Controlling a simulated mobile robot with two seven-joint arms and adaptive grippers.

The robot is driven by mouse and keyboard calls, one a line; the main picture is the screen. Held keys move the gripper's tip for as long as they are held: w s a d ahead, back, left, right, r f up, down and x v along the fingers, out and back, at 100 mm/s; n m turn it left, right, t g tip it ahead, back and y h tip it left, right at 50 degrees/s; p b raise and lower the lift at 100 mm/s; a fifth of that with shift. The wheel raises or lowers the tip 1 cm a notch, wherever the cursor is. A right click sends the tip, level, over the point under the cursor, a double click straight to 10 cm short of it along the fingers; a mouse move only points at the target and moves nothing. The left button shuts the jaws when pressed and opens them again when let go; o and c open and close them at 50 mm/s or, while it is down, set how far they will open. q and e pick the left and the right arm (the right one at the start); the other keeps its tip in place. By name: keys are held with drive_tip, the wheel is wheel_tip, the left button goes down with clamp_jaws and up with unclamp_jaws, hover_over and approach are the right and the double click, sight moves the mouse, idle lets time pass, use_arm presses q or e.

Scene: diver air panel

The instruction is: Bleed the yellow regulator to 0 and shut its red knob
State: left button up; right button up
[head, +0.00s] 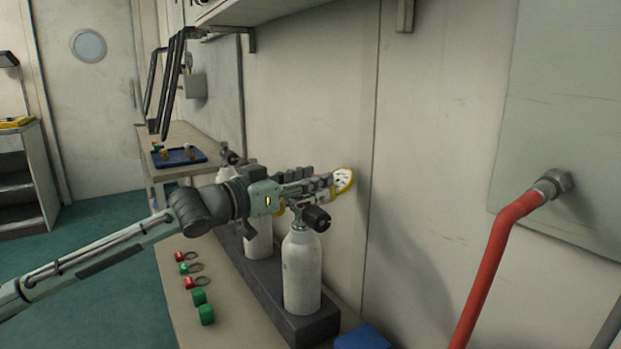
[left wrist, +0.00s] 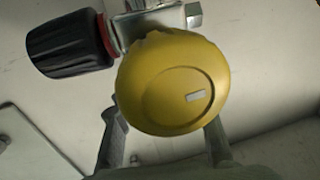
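A white cylinder (head: 301,272) stands upright on a dark base, with a black knob (head: 316,218) at its valve. In the left wrist view, a round yellow regulator (left wrist: 172,82) sits below a silver valve block (left wrist: 160,22); a black ribbed knob (left wrist: 68,45) with a red collar is to its left. My left gripper (head: 312,189) is at the cylinder's top; its open fingers (left wrist: 165,130) are on either side of the regulator's lower part. I cannot tell whether they touch it. A yellow-rimmed white gauge (head: 344,180) shows beyond the gripper; its reading is too small. My right gripper is out of view.
More cylinders (head: 259,242) stand behind on the dark base (head: 309,327). Green and red caps (head: 206,314) and rings lie along the bench's left edge. A blue tray (head: 168,161) is farther back. A red pipe (head: 492,260) rises at right to a wall fitting.

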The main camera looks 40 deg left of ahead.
use_arm(q)
clamp_jaws()
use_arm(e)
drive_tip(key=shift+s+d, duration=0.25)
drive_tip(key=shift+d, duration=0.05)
